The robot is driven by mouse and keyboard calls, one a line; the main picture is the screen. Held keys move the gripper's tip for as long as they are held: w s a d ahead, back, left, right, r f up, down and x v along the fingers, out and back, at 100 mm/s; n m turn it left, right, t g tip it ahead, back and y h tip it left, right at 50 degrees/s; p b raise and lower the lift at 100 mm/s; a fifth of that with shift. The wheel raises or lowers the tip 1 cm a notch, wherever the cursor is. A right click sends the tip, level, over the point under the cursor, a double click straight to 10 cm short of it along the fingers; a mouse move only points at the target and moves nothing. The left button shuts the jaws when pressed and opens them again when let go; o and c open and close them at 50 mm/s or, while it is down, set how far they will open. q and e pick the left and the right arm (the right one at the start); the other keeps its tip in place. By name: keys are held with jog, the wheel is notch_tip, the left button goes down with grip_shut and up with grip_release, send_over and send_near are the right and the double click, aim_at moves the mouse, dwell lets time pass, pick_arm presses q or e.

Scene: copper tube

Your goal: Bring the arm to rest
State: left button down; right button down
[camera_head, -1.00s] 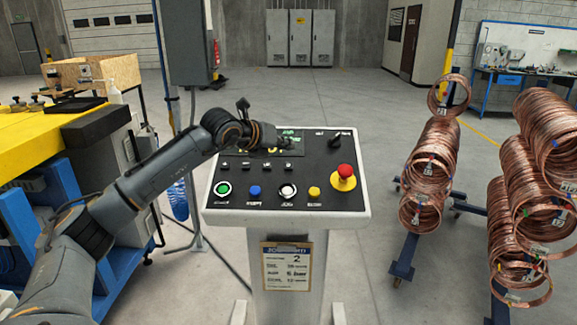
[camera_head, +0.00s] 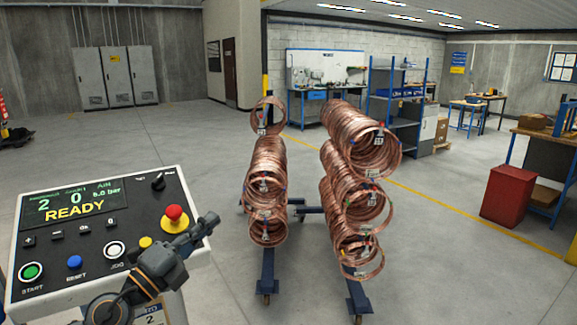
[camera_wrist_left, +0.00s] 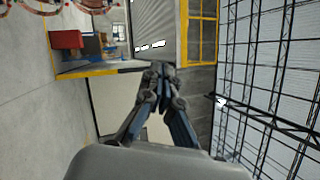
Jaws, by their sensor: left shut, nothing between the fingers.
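My left arm (camera_head: 160,272) reaches in from the bottom of the head view, in front of the control panel (camera_head: 85,275). My left gripper (camera_head: 209,221) is at the panel's lower right edge, beside the red emergency button (camera_head: 174,214). I cannot tell whether it touches the panel. In the left wrist view the left gripper (camera_wrist_left: 160,70) has its fingertips together with nothing between them. The panel's display (camera_head: 73,206) reads READY. My right gripper is not in view.
Two blue racks hold copper coils (camera_head: 268,170) and more coils (camera_head: 360,150) right of the panel. A red bin (camera_head: 508,197) and a wooden-topped bench (camera_head: 545,150) stand at the right. Grey floor (camera_head: 440,270) is clear between them. Cabinets (camera_head: 117,77) stand at the back.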

pick_arm(q)
jog(key=s+a+f+n+g+y, duration=0.1)
jog(key=s+a+f+n+y, duration=0.4)
jog(key=f+n+y, duration=0.45)
jog(key=s+a+f+n+g+y, duration=0.1)
jog(key=s+a+f+n+y, duration=0.4)
jog(key=f+n, duration=0.65)
jog(key=s+d+f+n+g+h, duration=0.1)
jog(key=s+d+f+n+g, duration=0.1)
jog(key=s+f+g, duration=0.45)
jog(key=s+d+f+n+g, duration=0.15)
jog(key=s+f, duration=0.25)
jog(key=s, duration=0.6)
jog(key=s+d+f+n+g+h, duration=0.1)
jog(key=s+d+f+g, duration=0.1)
jog(key=s+f+g, duration=0.45)
jog(key=s+f+t, duration=0.1)
jog(key=s+f, duration=0.2)
jog(key=f, duration=2.1)
jog(key=s+a+f, duration=0.2)
jog(key=s+f, duration=1.4)
jog(key=s, duration=0.1)
jog(key=shift+a+f+g, duration=0.25)
jog(key=shift+a+g, duration=0.15)
jog(key=shift+g, duration=0.05)
